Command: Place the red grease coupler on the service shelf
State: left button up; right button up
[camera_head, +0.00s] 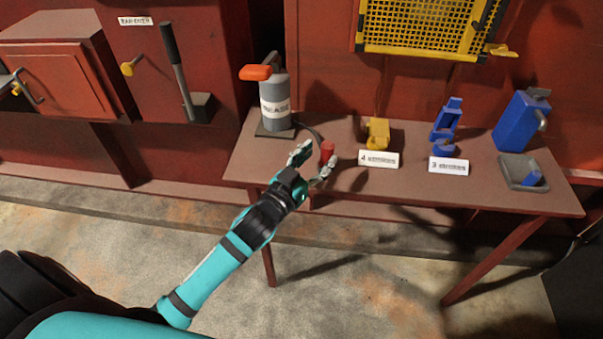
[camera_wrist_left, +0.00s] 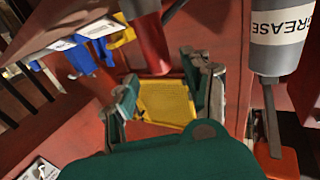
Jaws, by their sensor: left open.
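The red grease coupler (camera_head: 327,151) is at the front left of a brown shelf-like table (camera_head: 480,184), at the end of a dark hose from the grey grease canister (camera_head: 274,98). My left gripper (camera_head: 314,160) is open at the table's front edge, its fingertips on either side of the coupler. In the left wrist view the coupler (camera_wrist_left: 149,42) shows large beyond the open fingers (camera_wrist_left: 163,85). I cannot tell whether a finger touches it. My right gripper is not in view.
The canister has an orange handle (camera_head: 256,72). A yellow part (camera_head: 377,132) and blue parts (camera_head: 445,123) stand behind white labels. A blue can (camera_head: 521,120) and a grey tray (camera_head: 519,171) are at the right. A yellow mesh panel (camera_head: 432,26) hangs above.

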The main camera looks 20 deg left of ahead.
pick_arm(q)
jog(key=s+a, duration=0.1)
jog(key=s, duration=0.7)
jog(key=shift+a, duration=0.25)
jog(key=shift+w, duration=0.1)
dwell(0.8)
